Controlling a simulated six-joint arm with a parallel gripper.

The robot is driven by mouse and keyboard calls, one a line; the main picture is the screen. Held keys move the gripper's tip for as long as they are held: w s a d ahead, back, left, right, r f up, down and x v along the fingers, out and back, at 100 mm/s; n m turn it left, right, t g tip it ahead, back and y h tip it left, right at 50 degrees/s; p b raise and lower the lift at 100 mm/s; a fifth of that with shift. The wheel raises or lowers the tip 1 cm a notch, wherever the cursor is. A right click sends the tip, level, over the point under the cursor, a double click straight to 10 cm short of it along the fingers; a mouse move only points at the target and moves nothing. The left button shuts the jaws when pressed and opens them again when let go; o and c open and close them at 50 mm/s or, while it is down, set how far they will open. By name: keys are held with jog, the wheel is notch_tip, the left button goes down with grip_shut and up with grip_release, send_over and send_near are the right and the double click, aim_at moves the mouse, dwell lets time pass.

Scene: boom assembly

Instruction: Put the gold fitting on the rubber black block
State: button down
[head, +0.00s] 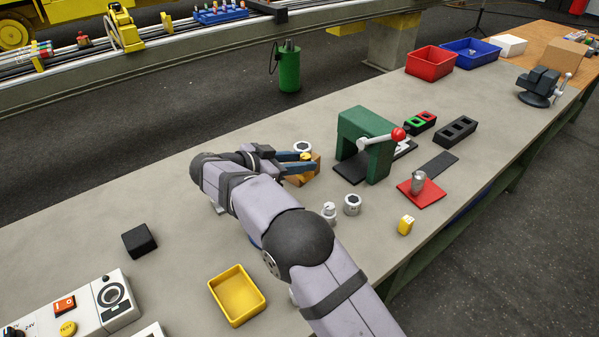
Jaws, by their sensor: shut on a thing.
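My gripper (308,161) is in the middle of the bench, its blue fingers pointing right. It is shut on the small gold fitting (306,156), which shows between the fingertips. A wooden block (304,176) is right below the fingers, partly hidden by them; I cannot tell whether the fitting touches it. The rubber black block (139,240) is a plain dark cube lying on the bench at the left, well apart from my gripper. Nothing is on top of it.
A green press (367,140) with a red-knobbed lever stands just right of my gripper. The bench around the black block is clear.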

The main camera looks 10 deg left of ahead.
jog(key=s+a+r+n+t+y+p, duration=0.1)
jog(key=s+a+r+n+y+p, duration=0.15)
jog(key=s+a+r, duration=0.35)
jog(key=s+a+r+n+t+y+p, duration=0.1)
jog(key=s+a+r+n+t+y, duration=0.2)
jog(key=a, duration=0.5)
jog(key=s+a+r+n+y+p, duration=0.2)
jog(key=s+a+r+y, duration=0.1)
jog(key=a+r, duration=0.3)
jog(key=n+g+y, duration=0.4)
jog(key=n+y, duration=0.7)
send_over(138, 241)
notch_tip(138, 241, down, 10)
jog(key=f, duration=0.1)
jog(key=shift+m, duration=0.25)
jog(key=shift+f+p, duration=1.05)
jog(key=shift+f, duration=3.65)
jog(key=shift+f+b, duration=0.2)
jog(key=shift+b, duration=0.3)
